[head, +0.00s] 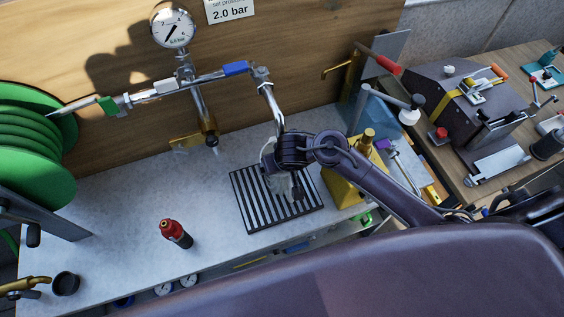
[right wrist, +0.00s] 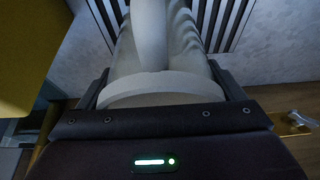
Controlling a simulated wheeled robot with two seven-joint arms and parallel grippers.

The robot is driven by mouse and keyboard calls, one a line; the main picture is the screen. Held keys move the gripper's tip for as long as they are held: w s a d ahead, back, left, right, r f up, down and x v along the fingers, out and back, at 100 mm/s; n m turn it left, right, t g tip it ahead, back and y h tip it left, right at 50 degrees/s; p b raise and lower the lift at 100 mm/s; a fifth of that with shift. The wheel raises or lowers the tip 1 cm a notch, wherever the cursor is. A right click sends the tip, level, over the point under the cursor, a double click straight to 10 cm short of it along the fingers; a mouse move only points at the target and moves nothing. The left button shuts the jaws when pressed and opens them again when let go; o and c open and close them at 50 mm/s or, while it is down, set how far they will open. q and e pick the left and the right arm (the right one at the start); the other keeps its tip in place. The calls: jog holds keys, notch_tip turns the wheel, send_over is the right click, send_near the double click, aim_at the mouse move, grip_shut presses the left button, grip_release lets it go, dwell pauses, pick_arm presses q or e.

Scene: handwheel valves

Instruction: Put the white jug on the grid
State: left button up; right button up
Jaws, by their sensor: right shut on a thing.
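The black slatted grid (head: 252,212) lies on the grey counter in the middle of the head view. The white jug (head: 268,158) is over the grid, mostly hidden behind my right gripper (head: 282,185) and wrist. In the right wrist view the jug (right wrist: 155,65) fills the space between the fingers, and my right gripper (right wrist: 160,95) is shut on it. Slats of the grid (right wrist: 107,20) show beyond the jug on both sides. I cannot tell whether the jug touches the grid. My left gripper is not in view.
A yellow block (head: 343,186) is close on the grid's right. A red-and-black bottle (head: 176,234) stands front left. A green hose reel (head: 35,145) is far left. The counter's left middle is clear.

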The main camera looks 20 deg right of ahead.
jog(key=shift+s+d+f, duration=0.1)
jog(key=shift+s+f, duration=0.05)
jog(key=shift+f, duration=0.2)
jog(key=o, duration=1.1)
jog(key=shift+r, duration=0.1)
jog(key=s+b, duration=0.1)
jog(key=s, duration=0.3)
jog(key=s+r+b, duration=0.1)
jog(key=s, duration=0.3)
jog(key=s+b, duration=0.1)
jog(key=s, duration=0.3)
jog(key=shift+s+d+r, duration=0.15)
jog(key=shift+s, duration=0.15)
